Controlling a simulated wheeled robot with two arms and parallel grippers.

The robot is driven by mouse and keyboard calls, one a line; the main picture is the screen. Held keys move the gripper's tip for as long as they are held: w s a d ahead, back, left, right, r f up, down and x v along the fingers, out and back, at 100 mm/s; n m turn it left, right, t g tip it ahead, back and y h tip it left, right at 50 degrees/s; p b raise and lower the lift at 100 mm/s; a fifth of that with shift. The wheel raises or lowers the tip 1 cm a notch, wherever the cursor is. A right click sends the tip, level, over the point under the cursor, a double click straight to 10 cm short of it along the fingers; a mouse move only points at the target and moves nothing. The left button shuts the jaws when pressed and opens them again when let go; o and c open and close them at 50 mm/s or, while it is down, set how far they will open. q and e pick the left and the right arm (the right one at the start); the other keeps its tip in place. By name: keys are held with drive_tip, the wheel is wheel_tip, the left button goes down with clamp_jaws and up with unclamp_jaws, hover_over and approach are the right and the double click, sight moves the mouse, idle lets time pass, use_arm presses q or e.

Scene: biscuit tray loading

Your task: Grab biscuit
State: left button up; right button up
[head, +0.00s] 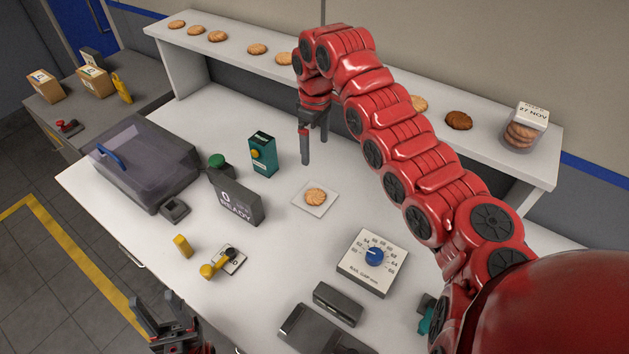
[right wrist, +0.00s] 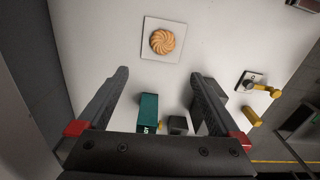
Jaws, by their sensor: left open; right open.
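A round golden biscuit (head: 315,196) lies on a small white square mat (head: 302,202) on the white table. My left gripper (head: 172,325) is open and empty at the bottom left, by the table's front edge. More biscuits (head: 217,36) lie in a row on the back shelf (head: 190,45).
A lidded container (head: 145,165) is further left. A dial box (head: 373,262) and a jar of biscuits (head: 520,133) are to the right.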

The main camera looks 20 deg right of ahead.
drive_tip(key=p, duration=0.4)
hover_over(315, 194)
wheel_tip(315, 194, down, 12)
drive_tip(key=shift+w+d+r, duration=0.1)
drive_tip(key=shift+r, duration=0.1)
drive_tip(key=f+p, duration=0.1)
drive_tip(key=f, duration=0.2)
drive_tip(key=f+p, duration=0.1)
drive_tip(key=shift+s+f+p, duration=0.25)
drive_tip(key=shift+f+p, duration=0.1)
drive_tip(key=shift+f, duration=0.4)
drive_tip(key=c, duration=0.7)
